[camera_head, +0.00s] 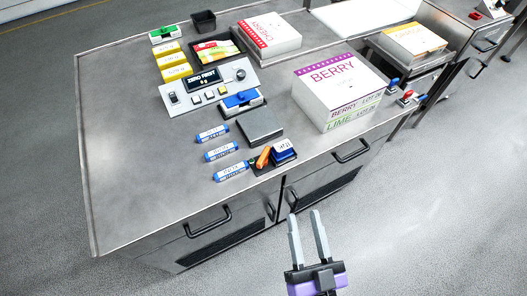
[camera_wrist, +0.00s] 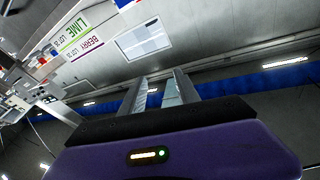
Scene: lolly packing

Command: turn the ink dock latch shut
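A black tray (camera_head: 259,170) lies near the front edge of the bench. It holds a blue-and-white stamp-like block (camera_head: 284,150) and a small orange piece (camera_head: 263,157), set slantwise.
Blue tubes (camera_head: 220,152) lie left of the tray, with a grey plate (camera_head: 260,125) behind it. A BERRY box (camera_head: 335,80) stands to the right. A control panel (camera_head: 208,86) sits farther back. Bench handles (camera_head: 350,151) stick out in front. The bench's left side is clear.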

